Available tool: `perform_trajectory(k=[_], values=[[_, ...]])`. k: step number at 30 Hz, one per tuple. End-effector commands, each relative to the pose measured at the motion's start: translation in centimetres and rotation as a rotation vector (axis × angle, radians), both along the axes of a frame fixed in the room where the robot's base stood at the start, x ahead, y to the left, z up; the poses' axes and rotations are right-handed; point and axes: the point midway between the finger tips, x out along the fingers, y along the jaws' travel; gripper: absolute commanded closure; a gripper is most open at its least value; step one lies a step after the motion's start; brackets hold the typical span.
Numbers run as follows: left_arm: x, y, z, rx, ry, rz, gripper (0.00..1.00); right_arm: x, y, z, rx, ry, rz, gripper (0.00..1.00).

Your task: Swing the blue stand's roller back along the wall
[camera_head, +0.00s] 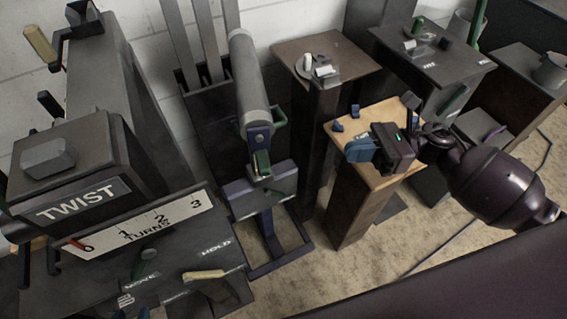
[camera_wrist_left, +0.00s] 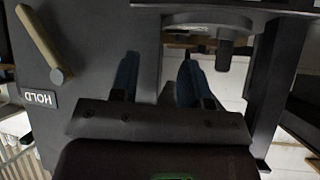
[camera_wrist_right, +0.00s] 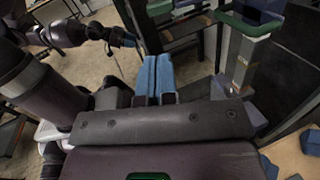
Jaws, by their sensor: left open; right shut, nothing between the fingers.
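The blue stand (camera_head: 268,242) stands mid-left on the floor in the head view, with a dark blue-grey frame. A long grey roller (camera_head: 250,85) lies above it, running from the wall toward me. Green parts (camera_head: 262,163) sit by its near end. My right gripper (camera_head: 358,150) is shut and empty, over the light wooden pedestal right of the stand, apart from the roller. Its blue fingers are together in the right wrist view (camera_wrist_right: 157,75). My left gripper (camera_wrist_left: 157,68) is open and empty in its wrist view, near a panel with a HOLD lever.
The TWIST machine (camera_head: 85,200) with its TURNS scale fills the left. The light wooden pedestal (camera_head: 350,122) bears small blue blocks. A brown pedestal (camera_head: 325,45) and a dark table (camera_head: 440,65) stand behind it. Bare floor shows between the stand and the light pedestal.

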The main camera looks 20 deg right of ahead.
Motion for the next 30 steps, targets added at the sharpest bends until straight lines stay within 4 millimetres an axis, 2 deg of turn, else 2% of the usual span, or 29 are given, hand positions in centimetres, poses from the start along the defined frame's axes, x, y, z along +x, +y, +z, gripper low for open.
perform_trajectory(k=[3, 8, 24, 30], values=[[0.4, -0.1, 0.3, -0.003, -0.009, 0.0, 0.57, -0.5, 0.0, -0.3, -0.032, -0.071, 0.047, 1.0], [0.4, -0.2, 0.3, -0.006, -0.008, 0.004, 0.57, -0.6, 0.9, -0.2, -0.037, -0.09, 0.058, 1.0], [-0.5, -0.1, 0.2, -0.007, 0.006, 0.012, 0.57, 0.1, 9.8, -0.1, -0.034, -0.088, 0.056, 1.0], [-0.5, 0.0, 0.3, -0.002, 0.008, 0.008, 0.57, 0.3, 12.5, -0.1, -0.035, -0.087, 0.056, 1.0]])
